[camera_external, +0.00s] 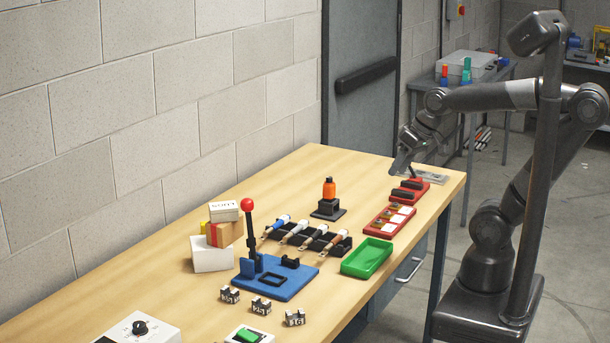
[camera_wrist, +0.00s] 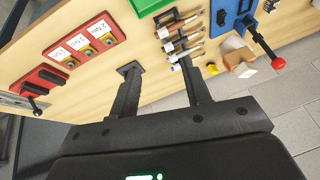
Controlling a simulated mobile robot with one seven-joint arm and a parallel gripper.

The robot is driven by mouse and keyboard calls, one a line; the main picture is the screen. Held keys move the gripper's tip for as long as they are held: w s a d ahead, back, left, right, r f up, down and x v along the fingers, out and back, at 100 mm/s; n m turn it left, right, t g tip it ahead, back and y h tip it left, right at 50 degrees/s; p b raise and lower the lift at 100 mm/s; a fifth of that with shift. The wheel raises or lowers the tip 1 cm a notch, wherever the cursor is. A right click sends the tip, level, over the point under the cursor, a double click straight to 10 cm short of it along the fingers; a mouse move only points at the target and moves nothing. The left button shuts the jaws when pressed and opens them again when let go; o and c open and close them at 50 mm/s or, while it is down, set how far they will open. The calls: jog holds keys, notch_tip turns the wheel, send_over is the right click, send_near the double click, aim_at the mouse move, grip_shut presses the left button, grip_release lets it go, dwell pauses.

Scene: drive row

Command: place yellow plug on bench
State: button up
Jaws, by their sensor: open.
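I cannot make out a clear yellow plug. A small yellow piece (camera_external: 204,228) shows by the stacked boxes at the back left of the bench (camera_external: 120,270); it also shows in the wrist view (camera_wrist: 212,69). I cannot tell whether it is the plug. My gripper (camera_external: 398,170) is over the far right end of the bench, far from that piece.
A black stand (camera_external: 328,210) bears an orange part. Several tools lie in a black rack. A blue fixture (camera_external: 290,288) has a red-knobbed lever.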

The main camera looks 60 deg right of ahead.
jog(key=shift+n+h, duration=0.7)
jog(key=shift+h, duration=0.1)
jog(key=s+d, duration=0.3)
jog(key=shift+s+f, duration=0.1)
jog(key=shift+f, duration=0.05)
dwell(0.4)
